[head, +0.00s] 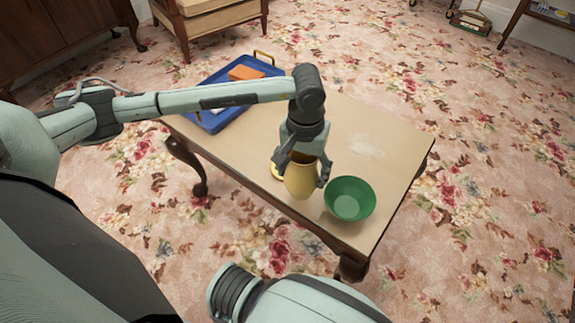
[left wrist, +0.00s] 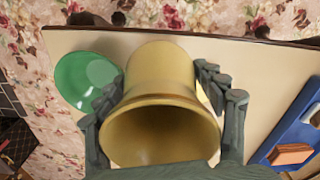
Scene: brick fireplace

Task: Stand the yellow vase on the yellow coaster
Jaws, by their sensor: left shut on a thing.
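The yellow vase (head: 301,181) is held by my left gripper (head: 305,172), whose fingers close on its two sides. It looks roughly upright, with its open mouth facing the left wrist camera (left wrist: 160,135). I cannot tell whether its base touches the table. The yellow coaster (head: 275,171) lies on the table, mostly hidden behind the vase in the head view; only its left edge shows. My right gripper is not in view.
A green bowl (head: 350,199) stands close to the right of the vase, near the left gripper's finger. A blue tray (head: 212,122) with an orange block (head: 246,73) sits at the table's far left. The wooden table (head: 385,135) is clear at the right back.

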